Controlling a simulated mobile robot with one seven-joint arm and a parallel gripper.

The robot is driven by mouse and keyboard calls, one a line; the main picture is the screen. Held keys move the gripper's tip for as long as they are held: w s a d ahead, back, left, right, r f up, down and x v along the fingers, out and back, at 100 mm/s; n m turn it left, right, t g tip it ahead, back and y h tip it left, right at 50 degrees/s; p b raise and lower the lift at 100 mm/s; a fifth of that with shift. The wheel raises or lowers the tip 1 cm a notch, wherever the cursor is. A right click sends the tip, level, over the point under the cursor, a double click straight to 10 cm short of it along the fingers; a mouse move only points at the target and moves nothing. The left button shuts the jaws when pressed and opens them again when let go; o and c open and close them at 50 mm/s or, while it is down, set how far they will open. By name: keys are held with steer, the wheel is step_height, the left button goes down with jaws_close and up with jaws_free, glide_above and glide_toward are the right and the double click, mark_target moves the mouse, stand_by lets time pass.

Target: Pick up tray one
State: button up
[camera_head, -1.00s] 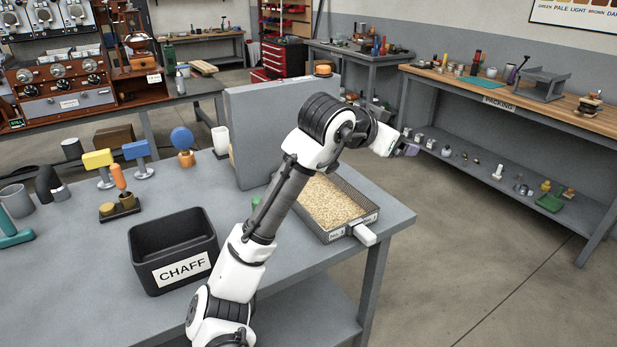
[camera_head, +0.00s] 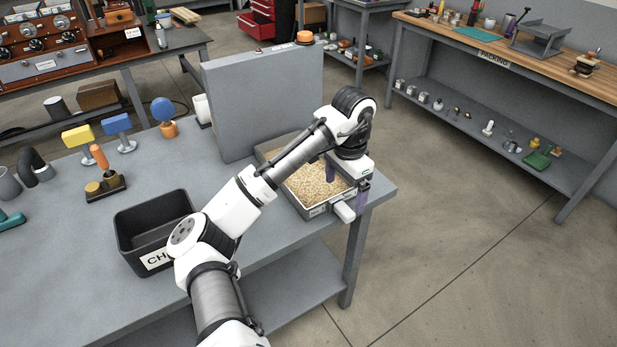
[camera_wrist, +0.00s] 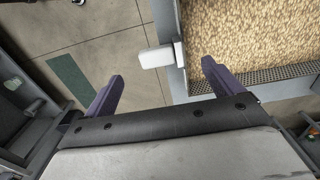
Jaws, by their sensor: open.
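The tray (camera_head: 314,209) is a grey, mesh-walled tray filled with pale beans, lying on the grey table at its right end. A label is on its front wall, too small to read now. A pale block handle (camera_head: 344,212) sticks out from its front corner toward the table edge. In the wrist view the handle (camera_wrist: 157,57) juts left from the tray wall, ahead of the gap between the fingers. My gripper (camera_head: 347,184) points down over the tray's front right corner, open and empty, with purple fingers. In the wrist view my gripper (camera_wrist: 160,88) has its right finger close to the tray's wall.
A tall grey panel (camera_head: 262,105) with an orange-topped button stands behind the tray. A black chaff bin (camera_head: 140,215) stands left on the grey table (camera_head: 95,290). The floor to the right is clear up to the packing bench (camera_head: 540,75).

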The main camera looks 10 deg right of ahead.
mark_target(343, 206)
steer(key=shift+w+d+f+p, duration=0.1)
steer(key=shift+f+p, duration=0.2)
steer(key=shift+f, duration=1.5)
steer(key=shift+w+f+p, duration=0.1)
steer(key=shift+f+p, duration=0.15)
steer(key=shift+f, duration=1.55)
steer(key=c, duration=1.4)
